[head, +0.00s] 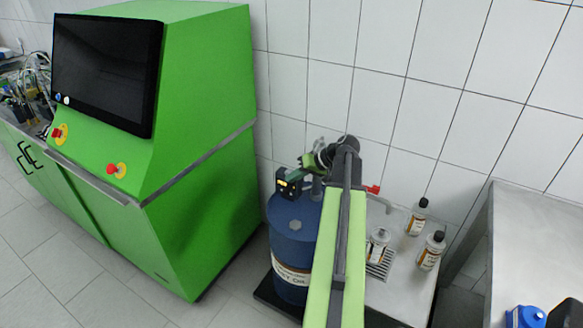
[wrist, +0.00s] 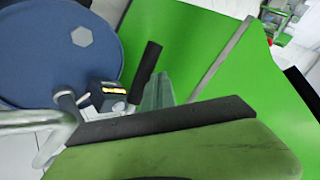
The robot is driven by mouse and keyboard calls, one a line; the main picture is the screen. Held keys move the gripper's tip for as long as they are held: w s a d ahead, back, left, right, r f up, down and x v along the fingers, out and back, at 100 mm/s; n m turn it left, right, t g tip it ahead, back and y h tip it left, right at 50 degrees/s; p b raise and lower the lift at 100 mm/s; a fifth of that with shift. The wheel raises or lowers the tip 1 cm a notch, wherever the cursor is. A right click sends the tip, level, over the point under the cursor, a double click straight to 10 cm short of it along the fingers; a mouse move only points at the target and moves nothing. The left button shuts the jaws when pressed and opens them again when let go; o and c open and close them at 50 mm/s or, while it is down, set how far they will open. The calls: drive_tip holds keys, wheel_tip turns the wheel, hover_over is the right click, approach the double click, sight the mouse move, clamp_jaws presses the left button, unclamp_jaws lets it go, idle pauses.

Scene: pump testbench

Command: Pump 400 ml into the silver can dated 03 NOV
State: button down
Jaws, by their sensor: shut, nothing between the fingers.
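A blue drum (head: 293,240) stands beside the green machine, with a pump and a dark meter (head: 288,186) on top. The meter also shows in the wrist view (wrist: 106,96), its lit display too small to read. A silver can (head: 377,246) stands on a drip grate under the pump's thin spout (head: 382,203). Two more silver cans with dark caps, one behind (head: 417,218) and one in front (head: 431,251), stand to its right. Their dates are unreadable. My gripper (head: 298,173) is shut and empty, close to the meter; it also shows in the wrist view (wrist: 161,90). Contact cannot be told.
The green machine (head: 195,130) with a dark screen (head: 106,72) and red stop buttons fills the left. A red lever (head: 372,189) shows behind my arm. A steel table (head: 535,240) with a blue-capped container (head: 525,318) is at right. Floor at lower left is clear.

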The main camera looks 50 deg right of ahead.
drive_tip(key=shift+a+f+b, duration=0.1)
drive_tip(key=shift+f+b, duration=0.75)
idle(0.6)
idle(0.5)
wheel_tip(320, 180, up, 10)
drive_tip(key=d+p, duration=0.1)
drive_tip(key=p, duration=0.9)
drive_tip(key=shift+w, duration=0.15)
drive_tip(key=shift+r, duration=0.1)
idle(0.4)
drive_tip(key=r+p, duration=0.5)
drive_tip(key=shift+d, duration=0.3)
drive_tip(key=shift+w, duration=0.1)
idle(0.5)
